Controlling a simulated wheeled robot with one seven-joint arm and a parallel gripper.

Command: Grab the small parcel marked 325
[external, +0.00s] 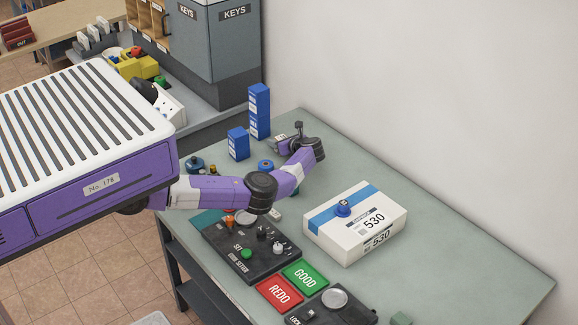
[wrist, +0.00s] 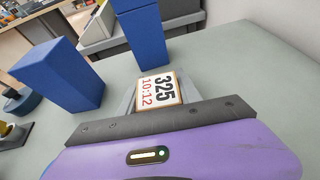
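The small parcel marked 325 (wrist: 158,91) shows in the wrist view as a little white-faced block with an orange edge, also printed 10:12. It is between the two grey fingers of my gripper (wrist: 160,98), with a finger close along each side. I cannot tell whether the fingers press on it. In the external view my gripper (external: 284,143) is low at the back of the green-grey table, right of the blue boxes. The parcel is small and unclear there.
A tall blue box (external: 259,112) and a shorter blue box (external: 238,144) stand just left of my gripper. A white parcel marked 530 (external: 356,222) lies to the right. A black control panel (external: 250,250) and red REDO (external: 279,293) and green GOOD (external: 305,277) pads are in front.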

